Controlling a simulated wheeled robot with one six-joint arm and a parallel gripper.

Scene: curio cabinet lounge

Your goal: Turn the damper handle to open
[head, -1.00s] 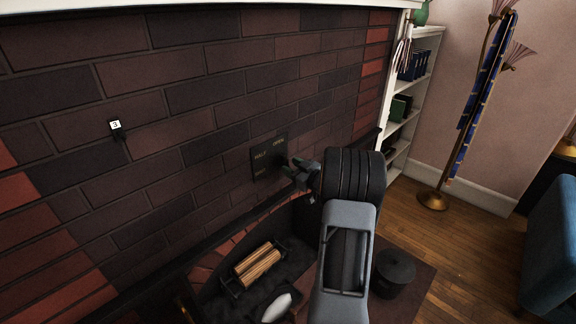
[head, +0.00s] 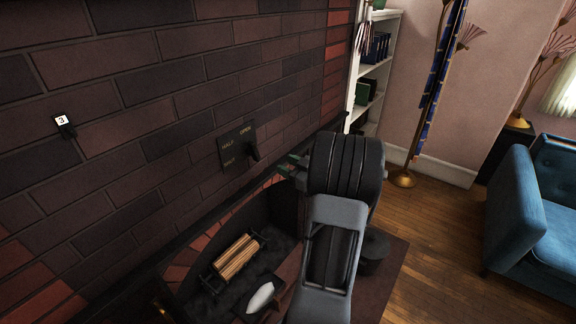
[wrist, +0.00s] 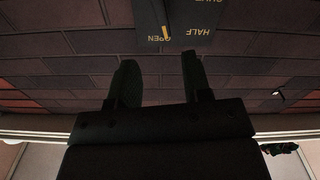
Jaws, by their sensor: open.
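The damper plate (head: 228,160) is a dark square on the brick wall, lettered OPEN, HALF and SHUT. The dark damper handle (head: 252,151) stands out from its right part, just below the word OPEN. In the wrist view the plate (wrist: 183,35) appears upside down at the top, with a yellow line on the handle (wrist: 166,33) beside OPEN. My gripper (head: 295,165) is right of the plate, clear of the handle. In the wrist view its two fingers (wrist: 159,65) are spread with nothing between them. The handle's base is hard to make out.
Below the plate is a fireplace opening with logs (head: 236,257) in a grate and a pale object (head: 260,297). A small tag marked 3 (head: 62,121) is on the wall at left. A bookshelf (head: 373,70), brass lamp stand (head: 403,179) and blue armchair (head: 535,220) stand right.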

